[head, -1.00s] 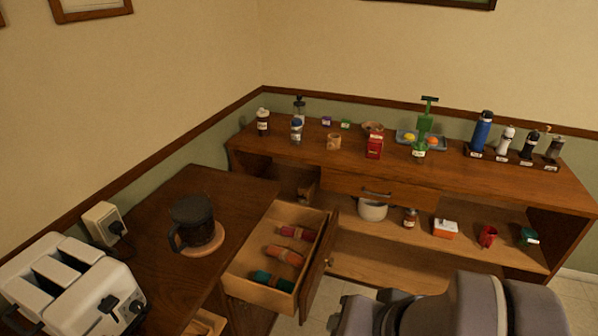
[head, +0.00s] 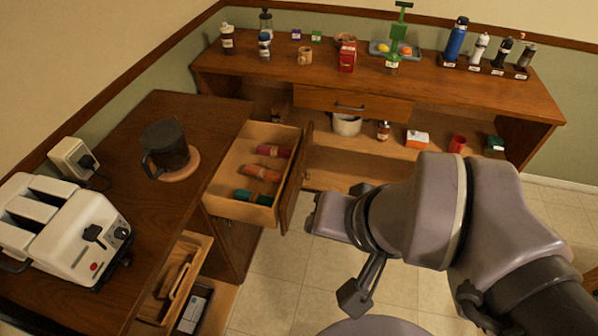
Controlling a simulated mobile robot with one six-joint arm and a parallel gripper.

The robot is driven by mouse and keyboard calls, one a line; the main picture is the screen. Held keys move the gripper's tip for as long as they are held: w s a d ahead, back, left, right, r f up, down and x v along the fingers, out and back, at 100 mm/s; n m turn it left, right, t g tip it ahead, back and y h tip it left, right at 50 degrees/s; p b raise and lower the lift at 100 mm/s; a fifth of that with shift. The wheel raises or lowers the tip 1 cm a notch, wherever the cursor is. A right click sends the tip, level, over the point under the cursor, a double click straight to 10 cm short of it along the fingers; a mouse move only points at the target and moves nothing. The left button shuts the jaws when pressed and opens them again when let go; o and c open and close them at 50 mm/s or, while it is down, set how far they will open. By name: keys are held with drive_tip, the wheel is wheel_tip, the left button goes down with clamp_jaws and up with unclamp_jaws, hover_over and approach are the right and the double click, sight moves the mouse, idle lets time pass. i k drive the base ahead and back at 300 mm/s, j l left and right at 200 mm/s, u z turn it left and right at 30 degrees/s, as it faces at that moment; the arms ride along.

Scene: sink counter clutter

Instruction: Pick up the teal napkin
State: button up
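The teal napkin (head: 253,197) is rolled up and lies in the open upper drawer (head: 222,209), at the end nearest me. An orange napkin roll (head: 262,173) and a red napkin roll (head: 273,151) lie behind it in the same drawer. My gripper (head: 352,297) shows partly at the lower middle, over the floor, to the right of and below the drawer.
A lower drawer (head: 194,244) is also open. A toaster (head: 62,226) and a dark mug (head: 165,147) stand on the left counter. A long sideboard (head: 450,90) with bottles is behind. Floor between is clear.

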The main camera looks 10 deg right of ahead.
sight(253, 197)
drive_tip(key=i+l+u, duration=0.15)
drive_tip(key=i+u, duration=0.35)
drive_tip(key=i+l+u, duration=0.45)
drive_tip(key=j, duration=0.1)
